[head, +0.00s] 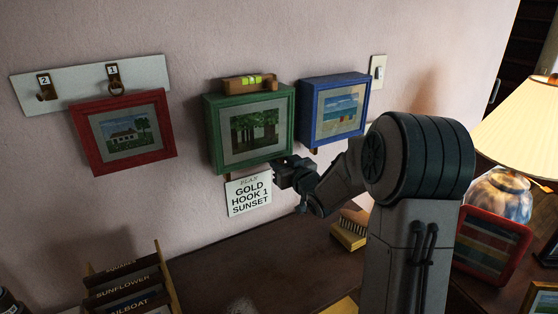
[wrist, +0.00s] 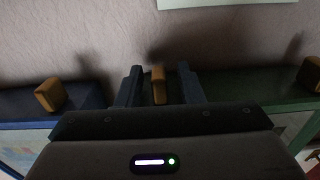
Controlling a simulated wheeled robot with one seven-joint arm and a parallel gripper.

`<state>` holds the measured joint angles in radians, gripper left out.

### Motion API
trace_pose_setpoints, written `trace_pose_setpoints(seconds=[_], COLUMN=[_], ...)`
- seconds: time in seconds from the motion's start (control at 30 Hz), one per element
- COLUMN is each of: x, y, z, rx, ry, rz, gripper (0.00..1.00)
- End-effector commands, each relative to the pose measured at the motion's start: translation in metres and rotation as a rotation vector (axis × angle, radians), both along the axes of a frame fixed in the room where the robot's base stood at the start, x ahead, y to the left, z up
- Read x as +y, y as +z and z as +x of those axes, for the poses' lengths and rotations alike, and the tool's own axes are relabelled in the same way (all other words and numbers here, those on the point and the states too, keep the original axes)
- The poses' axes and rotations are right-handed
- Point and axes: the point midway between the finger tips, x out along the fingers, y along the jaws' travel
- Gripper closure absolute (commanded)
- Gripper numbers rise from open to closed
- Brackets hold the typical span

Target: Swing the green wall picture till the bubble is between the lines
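The green wall picture (head: 211,140), a framed scene of trees, hangs between a red and a blue picture. A wooden spirit level (head: 232,86) with a green vial (head: 251,79) sits on its top edge. The bubble is too small to place against the lines. My gripper (head: 284,165) is at the picture's lower right corner. In the wrist view, its fingers (wrist: 160,88) are apart, one on each side of a small wooden tab (wrist: 158,78), with gaps on both sides. The green frame (wrist: 240,105) shows there at right, with another wooden tab (wrist: 308,73).
The blue picture (head: 305,112) hangs close to the right; its tab (wrist: 50,94) shows in the wrist view. The red picture (head: 87,145) hangs left below numbered hooks. A plan card (head: 249,194) is below. A brush (head: 348,236) and lamp (head: 520,125) stand right.

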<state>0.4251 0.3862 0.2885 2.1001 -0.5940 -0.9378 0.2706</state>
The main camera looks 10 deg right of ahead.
Motion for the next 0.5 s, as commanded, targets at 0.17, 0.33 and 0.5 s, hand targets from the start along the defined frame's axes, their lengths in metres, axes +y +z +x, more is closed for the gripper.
trace_pose_setpoints(seconds=[0.17, 0.33, 0.5], x=[0.0000, -0.0001, -0.0012], y=[0.0001, -0.0009, -0.0006], z=[-0.0002, -0.0002, 0.0002], rx=[0.000, -0.002, -0.007], ry=[0.000, 0.001, 0.000], rz=[0.000, -0.003, -0.011], gripper=[1.00, 1.00, 1.00])
